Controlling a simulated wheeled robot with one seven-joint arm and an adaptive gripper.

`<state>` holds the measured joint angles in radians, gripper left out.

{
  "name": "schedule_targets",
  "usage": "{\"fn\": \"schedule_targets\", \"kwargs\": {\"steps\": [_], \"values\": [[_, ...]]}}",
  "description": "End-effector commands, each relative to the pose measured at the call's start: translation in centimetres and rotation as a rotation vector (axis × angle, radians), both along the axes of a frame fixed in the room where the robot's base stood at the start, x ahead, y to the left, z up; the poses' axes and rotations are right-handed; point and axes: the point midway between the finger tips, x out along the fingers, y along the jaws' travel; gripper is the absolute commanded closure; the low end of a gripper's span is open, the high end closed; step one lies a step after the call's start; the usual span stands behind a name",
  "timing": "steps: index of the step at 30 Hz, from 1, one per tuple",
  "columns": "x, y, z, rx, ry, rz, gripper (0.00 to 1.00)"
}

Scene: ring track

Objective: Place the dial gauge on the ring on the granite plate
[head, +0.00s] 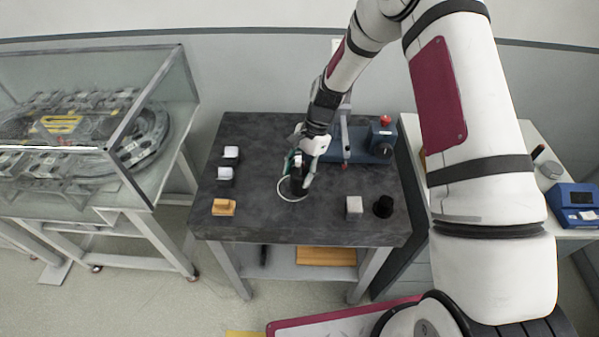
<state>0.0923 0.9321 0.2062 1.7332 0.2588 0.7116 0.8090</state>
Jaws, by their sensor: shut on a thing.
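The granite plate (270,222) is the dark grey top of the middle table. The ring (284,196) is a thin pale circle marked on it, near the middle. My gripper (299,178) points down over the ring and is shut on a small dark thing, which seems to be the dial gauge (296,186). The gripper hides part of the gauge and of the ring. I cannot tell whether the gauge touches the plate.
White-topped blocks (225,173) and an orange block (223,207) sit left on the plate. A light grey block (354,206) and a black knob-like piece (383,206) sit right. A blue device with a red knob (384,138) stands behind, close to my arm.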

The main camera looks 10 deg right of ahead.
Motion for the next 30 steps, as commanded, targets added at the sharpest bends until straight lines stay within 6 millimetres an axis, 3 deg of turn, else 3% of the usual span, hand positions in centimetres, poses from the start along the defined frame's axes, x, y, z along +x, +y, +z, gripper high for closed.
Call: {"fn": "schedule_targets", "kwargs": {"steps": [6, 7, 9, 22, 30], "values": [[0.0, 0.0, -0.3, 0.001, 0.001, 0.000, 1.00], [0.0, 0.0, -0.3, 0.000, 0.001, 0.000, 0.47], [0.0, 0.0, -0.3, 0.000, 0.001, 0.000, 0.34], [0.2, -0.2, 0.5, -0.001, -0.003, -0.001, 0.34], [1.5, -1.7, 4.9, -0.001, -0.005, -0.002, 0.34]]}}
